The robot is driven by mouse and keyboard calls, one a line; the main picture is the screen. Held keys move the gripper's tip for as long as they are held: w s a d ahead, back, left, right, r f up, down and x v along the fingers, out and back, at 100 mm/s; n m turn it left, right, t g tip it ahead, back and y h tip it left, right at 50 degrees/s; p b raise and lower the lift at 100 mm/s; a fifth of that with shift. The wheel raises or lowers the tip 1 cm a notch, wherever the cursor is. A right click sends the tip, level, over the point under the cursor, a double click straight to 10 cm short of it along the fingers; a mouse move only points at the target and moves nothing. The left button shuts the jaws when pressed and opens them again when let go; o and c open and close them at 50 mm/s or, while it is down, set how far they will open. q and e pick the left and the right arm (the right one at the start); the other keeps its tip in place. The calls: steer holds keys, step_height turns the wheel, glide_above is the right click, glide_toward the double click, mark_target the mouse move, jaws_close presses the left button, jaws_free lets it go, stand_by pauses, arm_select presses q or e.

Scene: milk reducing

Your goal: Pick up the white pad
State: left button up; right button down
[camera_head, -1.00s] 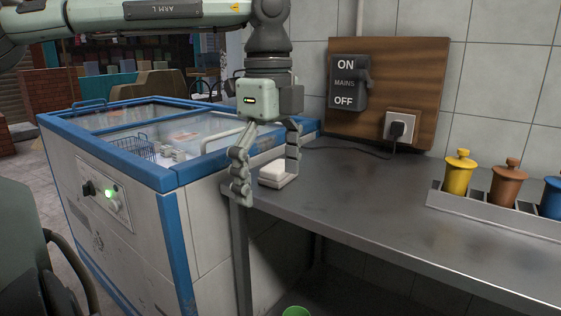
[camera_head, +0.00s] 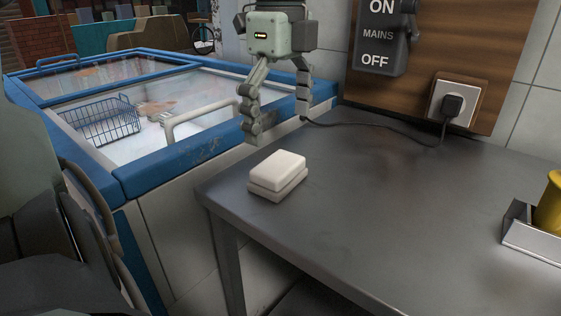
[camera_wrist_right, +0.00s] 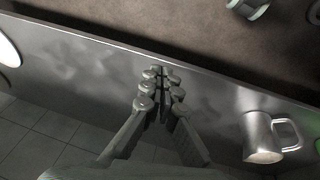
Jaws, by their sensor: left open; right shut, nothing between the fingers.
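The white pad (camera_head: 279,168) is a small rounded block. It rests on a pale grey base of similar size near the left corner of the metal table (camera_head: 370,215). My left gripper (camera_head: 277,122) is open and empty. It hangs above and behind the pad in the head view, fingers pointing down, apart from it. My right gripper (camera_wrist_right: 161,85) shows in the right wrist view, shut and empty, its fingertips together. The pad is not in the right wrist view.
A blue-edged freezer (camera_head: 170,160) with a wire basket (camera_head: 102,121) stands left of the table. A cable runs to a wall plug (camera_head: 452,105). A metal holder with a yellow container (camera_head: 551,205) is at right. A metal mug (camera_wrist_right: 262,138) sits right of my right gripper.

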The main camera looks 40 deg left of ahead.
mark_target(278, 163)
arm_select(q)
steer(key=f, duration=0.7)
steer(key=shift+s+f, duration=0.25)
steer(key=shift+s, duration=0.05)
steer(key=c, duration=1.3)
